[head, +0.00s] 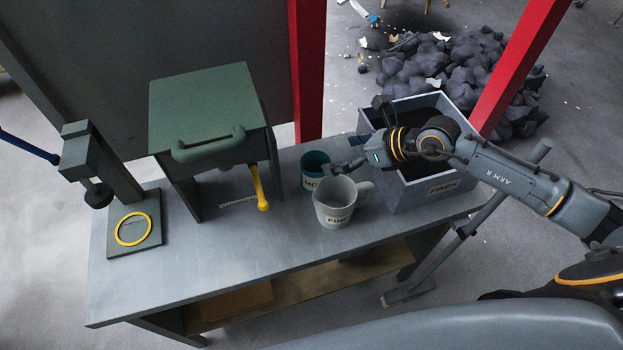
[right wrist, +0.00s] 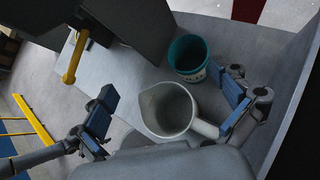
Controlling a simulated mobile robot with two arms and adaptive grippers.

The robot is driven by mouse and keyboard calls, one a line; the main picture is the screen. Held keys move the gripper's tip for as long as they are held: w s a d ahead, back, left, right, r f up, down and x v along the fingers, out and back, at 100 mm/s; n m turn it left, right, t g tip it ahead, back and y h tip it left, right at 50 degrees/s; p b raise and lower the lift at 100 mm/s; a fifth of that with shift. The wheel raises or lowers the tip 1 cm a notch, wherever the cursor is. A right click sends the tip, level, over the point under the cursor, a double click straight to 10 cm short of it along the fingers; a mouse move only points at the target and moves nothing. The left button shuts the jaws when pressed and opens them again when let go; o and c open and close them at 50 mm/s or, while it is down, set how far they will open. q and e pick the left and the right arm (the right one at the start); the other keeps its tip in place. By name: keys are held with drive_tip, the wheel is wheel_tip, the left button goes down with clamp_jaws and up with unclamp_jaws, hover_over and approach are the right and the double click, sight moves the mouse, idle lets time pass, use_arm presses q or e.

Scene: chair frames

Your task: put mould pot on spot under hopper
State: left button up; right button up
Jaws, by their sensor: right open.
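The teal mould pot (head: 316,172), its label partly hidden and starting "MO", stands upright on the bench behind a grey jug (head: 333,212) labelled "FINES". In the right wrist view the pot (right wrist: 188,57) looks empty and stands beyond the jug (right wrist: 168,108). My right gripper (head: 345,168) is open at the jug's back rim, beside the pot. In the right wrist view its spread fingers (right wrist: 172,107) flank the jug, one close to its handle. The green hopper (head: 205,105) with a yellow lever (head: 258,188) stands left. My left gripper is not in view.
A grey "FINES" bin (head: 420,193) stands right of the jug, below my right arm. A press stand with a yellow ring (head: 133,229) is at the bench's left end. The bench (head: 230,255) is clear along its front. A red post (head: 307,70) rises behind.

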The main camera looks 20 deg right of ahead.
drive_tip(key=d+f+h, duration=0.2)
drive_tip(key=d, duration=0.1)
drive_tip(key=n+p, duration=0.1)
drive_tip(key=p, duration=0.1)
approach(317, 163)
drive_tip(key=x, duration=0.5)
drive_tip(key=shift+w+a+f+p, duration=0.3)
drive_tip(key=shift+f+p, duration=0.05)
drive_tip(key=shift+p, duration=0.1)
drive_tip(key=shift+p+x, duration=0.45)
drive_tip(key=shift+x, duration=1.7)
drive_tip(key=shift+d, duration=0.15)
drive_tip(key=shift+c, duration=0.2)
